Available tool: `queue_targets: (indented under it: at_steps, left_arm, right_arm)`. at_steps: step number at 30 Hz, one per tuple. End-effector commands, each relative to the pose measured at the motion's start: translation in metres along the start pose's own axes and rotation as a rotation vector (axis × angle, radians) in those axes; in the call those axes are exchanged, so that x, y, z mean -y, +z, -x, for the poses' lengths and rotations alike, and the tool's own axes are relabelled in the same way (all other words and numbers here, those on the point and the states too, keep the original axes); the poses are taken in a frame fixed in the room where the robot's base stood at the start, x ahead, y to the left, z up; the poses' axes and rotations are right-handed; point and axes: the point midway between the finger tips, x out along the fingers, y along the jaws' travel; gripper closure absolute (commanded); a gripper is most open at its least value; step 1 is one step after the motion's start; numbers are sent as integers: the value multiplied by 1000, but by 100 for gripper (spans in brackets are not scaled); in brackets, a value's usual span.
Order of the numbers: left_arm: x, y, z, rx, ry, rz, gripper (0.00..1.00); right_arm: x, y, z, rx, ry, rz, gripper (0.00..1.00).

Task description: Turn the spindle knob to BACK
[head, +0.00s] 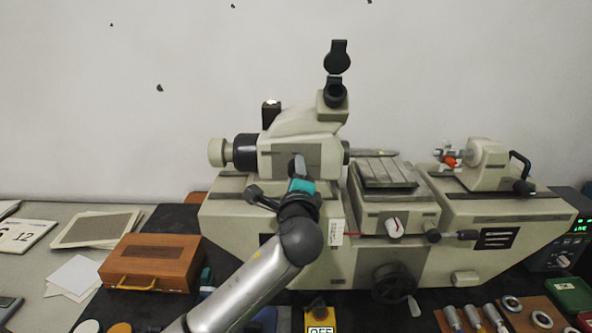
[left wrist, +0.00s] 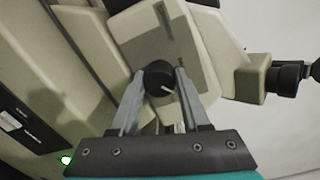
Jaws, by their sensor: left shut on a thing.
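The spindle knob (left wrist: 159,83) is a round black knob on the front of the beige headstock (head: 310,157). In the left wrist view it sits between my two grey fingertips, and a white pointer mark on it points to the lower right of that picture. My left gripper (left wrist: 160,72) is shut on the knob. In the head view my left gripper (head: 298,166) reaches up to the headstock front, and its fingers and wrist hide most or all of the knob. No position lettering around the knob can be read. My right gripper is not in view.
A white dial (head: 395,227) with a red mark and a black handwheel (head: 393,283) are on the machine's front, right of my arm. An eyepiece (head: 335,95) rises above the headstock. A wooden case (head: 151,262) is at left; metal rings lie on a brown board (head: 535,303) at right.

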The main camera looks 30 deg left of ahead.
Motion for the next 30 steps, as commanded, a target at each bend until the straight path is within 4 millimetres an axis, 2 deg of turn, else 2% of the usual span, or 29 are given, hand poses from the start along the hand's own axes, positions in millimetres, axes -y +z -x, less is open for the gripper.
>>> queue_targets:
  at_steps: [18, 30]
  left_arm:
    - [-2, -1, 1, -22, 20, 581, 100]
    - [-2, -1, 0, -30, 24, 840, 100]
  right_arm:
    - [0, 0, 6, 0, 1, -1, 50]
    - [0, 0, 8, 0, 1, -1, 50]
